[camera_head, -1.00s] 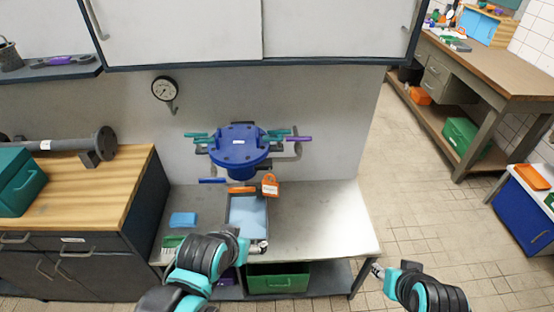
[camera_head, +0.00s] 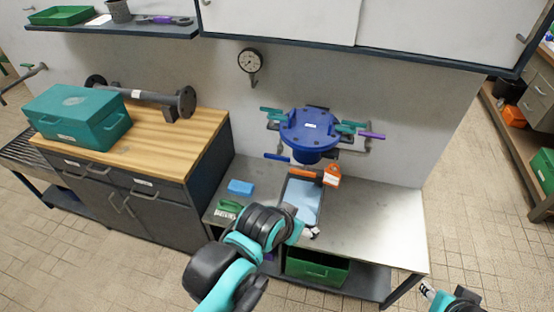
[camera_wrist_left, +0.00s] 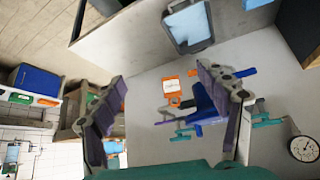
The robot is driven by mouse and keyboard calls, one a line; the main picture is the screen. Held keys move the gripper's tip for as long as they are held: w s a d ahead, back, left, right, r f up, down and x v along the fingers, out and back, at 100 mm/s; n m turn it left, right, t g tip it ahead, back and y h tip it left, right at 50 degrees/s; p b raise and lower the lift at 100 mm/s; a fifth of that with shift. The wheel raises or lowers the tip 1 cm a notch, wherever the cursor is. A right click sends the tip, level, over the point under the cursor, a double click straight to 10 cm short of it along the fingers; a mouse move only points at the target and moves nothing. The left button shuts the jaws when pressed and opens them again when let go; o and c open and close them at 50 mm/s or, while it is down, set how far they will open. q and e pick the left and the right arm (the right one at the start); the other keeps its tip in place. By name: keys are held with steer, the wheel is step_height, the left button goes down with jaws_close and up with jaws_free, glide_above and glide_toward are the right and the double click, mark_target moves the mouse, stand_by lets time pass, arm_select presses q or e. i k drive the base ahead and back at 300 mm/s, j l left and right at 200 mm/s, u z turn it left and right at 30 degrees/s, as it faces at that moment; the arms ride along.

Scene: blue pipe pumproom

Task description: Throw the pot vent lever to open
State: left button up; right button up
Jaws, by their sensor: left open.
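The blue pot (camera_head: 312,130) is mounted at the wall above the metal bench. Teal handles (camera_head: 272,111) stick out at its sides, with a purple handle (camera_head: 372,136) at right and a blue handle (camera_head: 277,157) at lower left. An orange handle and orange tag (camera_head: 332,176) sit below its front. I cannot tell which is the vent lever. My left gripper (camera_head: 311,233) is over the bench front, below the pot and apart from it. In the left wrist view its jaws (camera_wrist_left: 160,82) are open and empty, with the blue pot (camera_wrist_left: 205,105) beyond. My right gripper (camera_head: 428,291) is small at lower right.
A grey tray (camera_head: 301,201), blue sponge (camera_head: 240,187) and green brush (camera_head: 229,206) lie on the bench. A green crate (camera_head: 317,267) stands on its lower shelf. A gauge (camera_head: 250,61) is on the wall. A teal toolbox (camera_head: 80,115) stands on the wooden counter. The bench's right side is clear.

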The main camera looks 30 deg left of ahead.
mark_target(278, 157)
steer(key=k+j, duration=0.75)
